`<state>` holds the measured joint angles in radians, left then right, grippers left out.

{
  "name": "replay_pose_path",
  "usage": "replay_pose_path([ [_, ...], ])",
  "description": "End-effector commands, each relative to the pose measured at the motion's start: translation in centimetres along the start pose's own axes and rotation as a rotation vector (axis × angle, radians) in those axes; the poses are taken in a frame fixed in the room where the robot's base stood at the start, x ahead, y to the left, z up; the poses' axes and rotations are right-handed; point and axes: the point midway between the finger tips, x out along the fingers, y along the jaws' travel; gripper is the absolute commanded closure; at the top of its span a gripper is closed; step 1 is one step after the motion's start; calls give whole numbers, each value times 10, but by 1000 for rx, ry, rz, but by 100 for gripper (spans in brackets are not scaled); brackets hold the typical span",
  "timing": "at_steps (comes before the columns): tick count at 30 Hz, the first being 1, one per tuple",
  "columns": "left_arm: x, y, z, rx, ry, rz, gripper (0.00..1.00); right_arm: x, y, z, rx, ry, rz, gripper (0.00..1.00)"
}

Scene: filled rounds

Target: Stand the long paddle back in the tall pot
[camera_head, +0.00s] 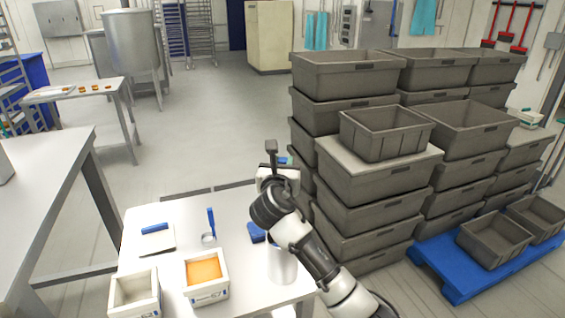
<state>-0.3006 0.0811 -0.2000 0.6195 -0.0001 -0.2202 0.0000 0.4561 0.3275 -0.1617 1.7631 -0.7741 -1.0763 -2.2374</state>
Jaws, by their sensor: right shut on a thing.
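My right gripper (273,172) is at the end of the arm that comes in from the lower right. It is raised over the far right part of the white table. A dark, narrow thing with a blocky top, which looks like the long paddle's handle (271,147), sticks up at the gripper. My arm hides its lower part and the fingertips. The tall pot (282,268), a pale cylinder, stands on the table at right, below my forearm, which covers its upper part. My left gripper is not in view.
The white table (183,208) also holds a white tub with orange filling (205,272), a pale-filled tub (135,290), a blue-handled tool in a small ring (211,222), a blue scraper (155,228) and a blue thing (257,232). Stacked grey crates (365,185) stand close at right.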

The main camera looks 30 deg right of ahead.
Motion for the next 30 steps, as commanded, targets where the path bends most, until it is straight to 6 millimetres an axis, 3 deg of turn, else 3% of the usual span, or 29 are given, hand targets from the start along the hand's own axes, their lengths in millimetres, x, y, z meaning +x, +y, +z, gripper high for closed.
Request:
replay_pose_path([
  [30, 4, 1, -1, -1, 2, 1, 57, 0, 0, -12, -1, -2, 0, 98],
])
